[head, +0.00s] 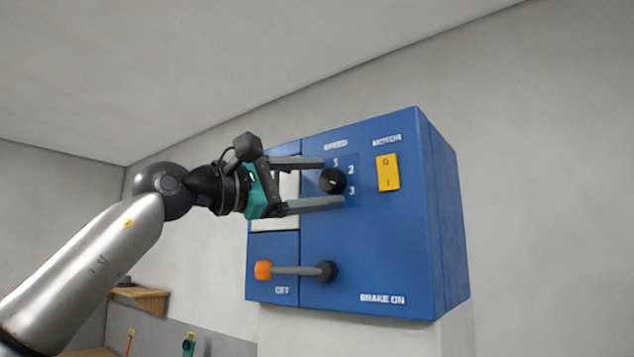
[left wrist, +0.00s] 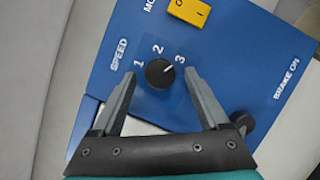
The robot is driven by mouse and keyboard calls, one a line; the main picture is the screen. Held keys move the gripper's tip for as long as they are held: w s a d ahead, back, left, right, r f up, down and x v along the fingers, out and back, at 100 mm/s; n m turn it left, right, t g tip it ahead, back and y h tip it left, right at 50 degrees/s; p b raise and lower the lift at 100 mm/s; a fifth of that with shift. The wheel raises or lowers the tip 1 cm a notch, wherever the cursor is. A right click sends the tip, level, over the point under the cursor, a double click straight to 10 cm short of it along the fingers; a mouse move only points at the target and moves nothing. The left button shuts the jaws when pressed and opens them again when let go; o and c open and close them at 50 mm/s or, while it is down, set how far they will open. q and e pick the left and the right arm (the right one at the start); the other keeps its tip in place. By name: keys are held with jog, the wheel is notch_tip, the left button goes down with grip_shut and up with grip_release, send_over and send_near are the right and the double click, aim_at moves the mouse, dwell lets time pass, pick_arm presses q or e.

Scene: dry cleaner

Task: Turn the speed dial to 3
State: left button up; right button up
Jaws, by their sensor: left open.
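The round black speed dial (head: 333,181) is on the front of the blue control box (head: 375,245), with 1, 2 and 3 printed around it. In the left wrist view the dial (left wrist: 160,74) has a white mark that points toward the 3, as near as I can tell. My left gripper (head: 331,182) is open, one finger above the dial and one below it in the head view. In the left wrist view the fingers (left wrist: 160,82) stand either side of the dial, with gaps showing. My right gripper is not in view.
A yellow motor switch (head: 388,172) is right of the dial. Below is a lever with an orange knob (head: 263,270) at OFF; BRAKE ON is printed at the lower right. A wooden shelf (head: 140,297) is on the wall at lower left.

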pick_arm(q)
jog(key=b+v, duration=0.6)
jog(key=v, duration=0.9)
jog(key=shift+s, duration=0.15)
